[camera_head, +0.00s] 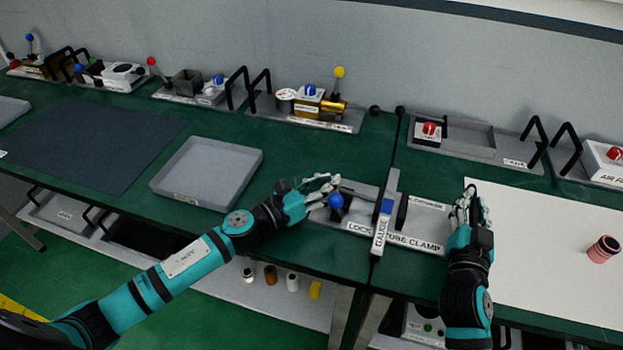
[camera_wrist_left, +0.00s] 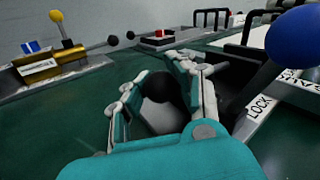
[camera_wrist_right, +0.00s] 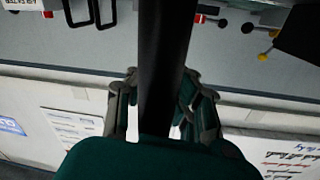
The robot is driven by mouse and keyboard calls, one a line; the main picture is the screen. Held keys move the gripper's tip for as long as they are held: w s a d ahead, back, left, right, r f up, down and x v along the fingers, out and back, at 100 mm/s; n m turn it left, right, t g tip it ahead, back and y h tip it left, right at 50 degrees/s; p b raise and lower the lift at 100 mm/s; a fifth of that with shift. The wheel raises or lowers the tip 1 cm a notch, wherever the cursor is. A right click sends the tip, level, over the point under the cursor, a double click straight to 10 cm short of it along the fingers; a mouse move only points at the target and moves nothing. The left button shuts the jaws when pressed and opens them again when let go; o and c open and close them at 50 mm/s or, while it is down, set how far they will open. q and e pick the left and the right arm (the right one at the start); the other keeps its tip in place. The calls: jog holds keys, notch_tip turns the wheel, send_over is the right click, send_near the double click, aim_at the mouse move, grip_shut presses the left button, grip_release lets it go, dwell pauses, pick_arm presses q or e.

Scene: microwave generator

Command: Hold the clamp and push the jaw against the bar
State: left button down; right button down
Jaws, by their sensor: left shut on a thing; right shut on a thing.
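The tube clamp (camera_head: 425,238) is a grey fixture at the front of the green bench. A white gauge bar (camera_head: 380,236) with a blue block lies across it. A lever with a blue ball (camera_head: 336,200) stands at its left end, also large in the left wrist view (camera_wrist_left: 298,38). My left gripper (camera_head: 328,184) is shut on a black round knob (camera_wrist_left: 160,90) at the clamp's left end. My right gripper (camera_head: 468,205) is shut on a black bar-like handle (camera_wrist_right: 165,60) at the clamp's right end; the fingers partly hide it. Jaw contact with the bar is too small to tell.
An empty grey tray (camera_head: 207,172) sits left of the clamp, with a dark mat (camera_head: 95,142) beyond it. A white sheet (camera_head: 550,250) with a red-and-black cylinder (camera_head: 603,249) lies to the right. Several fixtures with handles line the back, including a red-button station (camera_head: 428,131).

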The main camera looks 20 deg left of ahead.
pick_arm(q)
jog(key=shift+s+d, duration=0.15)
jog(key=shift+d, duration=0.65)
jog(key=shift+f, duration=0.1)
jog(key=c, duration=1)
grip_release()
jog(key=shift+a, duration=0.2)
jog(key=shift+f, duration=0.1)
